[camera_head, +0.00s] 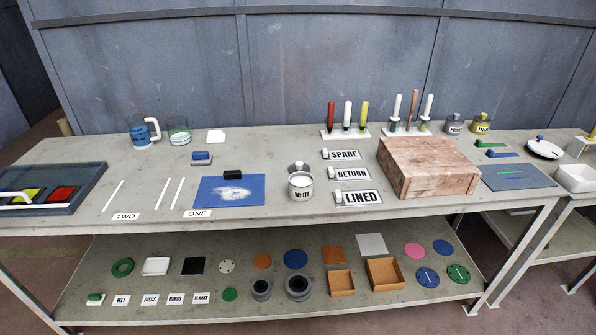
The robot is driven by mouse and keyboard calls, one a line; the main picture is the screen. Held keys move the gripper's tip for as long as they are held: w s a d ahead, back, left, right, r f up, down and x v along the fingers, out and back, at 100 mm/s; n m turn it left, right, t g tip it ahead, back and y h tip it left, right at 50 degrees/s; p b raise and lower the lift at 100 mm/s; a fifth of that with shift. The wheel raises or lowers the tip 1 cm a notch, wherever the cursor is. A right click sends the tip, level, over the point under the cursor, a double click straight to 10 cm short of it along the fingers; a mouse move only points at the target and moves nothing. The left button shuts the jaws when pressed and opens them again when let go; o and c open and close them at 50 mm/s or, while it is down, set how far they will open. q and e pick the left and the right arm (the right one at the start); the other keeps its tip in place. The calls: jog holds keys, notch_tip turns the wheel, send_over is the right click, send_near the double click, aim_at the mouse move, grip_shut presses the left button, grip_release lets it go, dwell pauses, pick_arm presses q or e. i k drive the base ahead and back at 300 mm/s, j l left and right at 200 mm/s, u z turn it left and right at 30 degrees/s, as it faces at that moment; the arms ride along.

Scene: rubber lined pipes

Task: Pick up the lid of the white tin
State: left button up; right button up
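The white tin (301,190) stands upright on the upper bench top, near the middle. Its front label reads WHITE. A round greyish lid with a small knob (298,167) shows at the tin's far upper edge. I cannot tell whether this lid rests on the tin or lies just behind it. Neither of my grippers is in the head view.
Left of the tin lies a blue mat (213,195) with a white patch and a dark block. Right of it are SPARE, RETURN and LINED plates (362,198) and a large reddish block (428,168). Tools stand in racks (346,134) behind. Bare bench (265,155) lies behind the tin.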

aim_at(299, 166)
jog(key=i+j, duration=0.25)
jog(key=i, duration=0.15)
jog(key=i+j, duration=0.3)
jog(key=i+l+z, duration=0.05)
jog(key=i, duration=0.1)
